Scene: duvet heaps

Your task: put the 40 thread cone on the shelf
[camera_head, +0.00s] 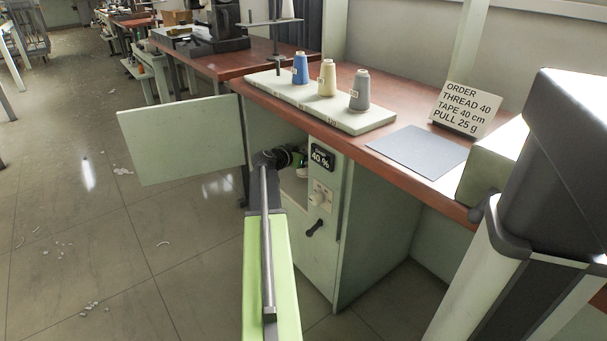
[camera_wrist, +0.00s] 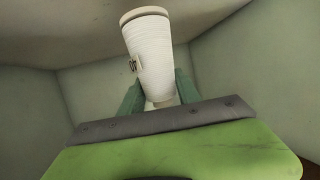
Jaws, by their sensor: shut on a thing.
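A white thread cone (camera_wrist: 150,50) stands between the fingers of my gripper (camera_wrist: 160,92) in the wrist view, wide end away from the palm. My gripper is shut on the cone, inside the open pale green cabinet (camera_head: 338,215) under the bench. In the head view my gripper (camera_head: 298,157) is partly hidden by the cabinet front, and only a bit of white shows below it. Pale walls (camera_wrist: 235,60) surround the cone in the wrist view. I cannot make out a separate shelf.
The cabinet door (camera_head: 182,140) stands open to the left. Blue, cream and grey cones stand on a pale board (camera_head: 365,122) on the bench. A sign (camera_head: 466,108) reads "ORDER THREAD 40, TAPE 40 cm, PULL 25 g".

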